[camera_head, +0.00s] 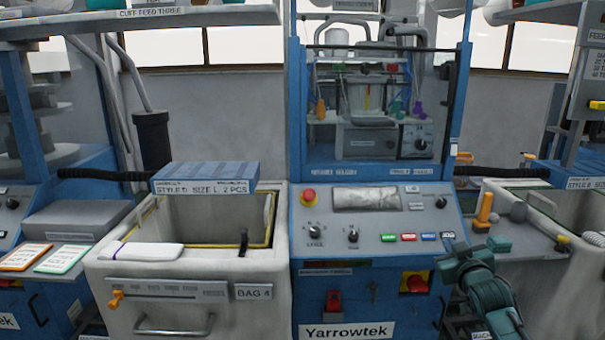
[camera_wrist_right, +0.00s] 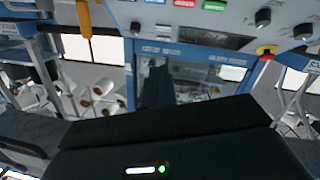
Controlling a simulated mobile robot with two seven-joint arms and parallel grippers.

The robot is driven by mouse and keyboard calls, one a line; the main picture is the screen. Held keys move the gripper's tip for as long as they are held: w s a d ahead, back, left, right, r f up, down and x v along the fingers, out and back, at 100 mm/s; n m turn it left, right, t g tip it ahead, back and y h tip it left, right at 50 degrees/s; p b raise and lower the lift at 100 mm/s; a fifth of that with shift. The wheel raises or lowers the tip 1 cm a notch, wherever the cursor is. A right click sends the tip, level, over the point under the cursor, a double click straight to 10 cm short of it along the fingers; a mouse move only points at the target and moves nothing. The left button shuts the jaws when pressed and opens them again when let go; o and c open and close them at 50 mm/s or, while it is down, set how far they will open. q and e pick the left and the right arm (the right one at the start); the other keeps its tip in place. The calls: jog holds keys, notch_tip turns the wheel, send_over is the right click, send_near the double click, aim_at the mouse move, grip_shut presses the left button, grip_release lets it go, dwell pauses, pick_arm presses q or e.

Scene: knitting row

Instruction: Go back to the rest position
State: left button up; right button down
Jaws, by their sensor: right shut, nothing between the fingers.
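My right arm reaches in from the lower right of the head view, with its teal gripper (camera_head: 456,246) beside the right edge of the machine's control panel (camera_head: 375,222). The gripper is shut and empty. I cannot tell from this view whether it touches the panel. In the right wrist view the dark gripper body fills the lower part and the closed fingers (camera_wrist_right: 156,88) point toward the blue machine front. The panel shows upside down there at the top. My left gripper is not in view.
The Yarrowtek machine (camera_head: 346,331) stands in the middle with a red stop button (camera_head: 308,195) on its panel. A grey bin labelled BAG 4 (camera_head: 190,268) is at left. Another bin (camera_head: 560,205) and an orange-handled tool (camera_head: 484,212) are at right, close to my right arm.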

jog(key=s+a+f+n+g+y, duration=0.1)
jog(key=s+a+f, duration=0.25)
jog(key=f, duration=0.25)
jog(key=s+a+f+g+y, duration=0.1)
jog(key=s+a+f, duration=0.2)
jog(key=s+f, duration=0.15)
jog(key=s+a+f+g+y, duration=0.1)
jog(key=s+a+f, duration=0.3)
jog(key=s, duration=0.6)
jog(key=s+a+f+g+y, duration=0.1)
jog(key=s+a+f, duration=0.4)
jog(key=s, duration=0.5)
jog(key=s+a+f+g, duration=0.2)
jog(key=s+a+f, duration=0.2)
jog(key=s, duration=0.6)
jog(key=shift+s+a+f+m+y, duration=0.2)
jog(key=shift+a+m+y, duration=0.1)
jog(key=shift+y, duration=0.1)
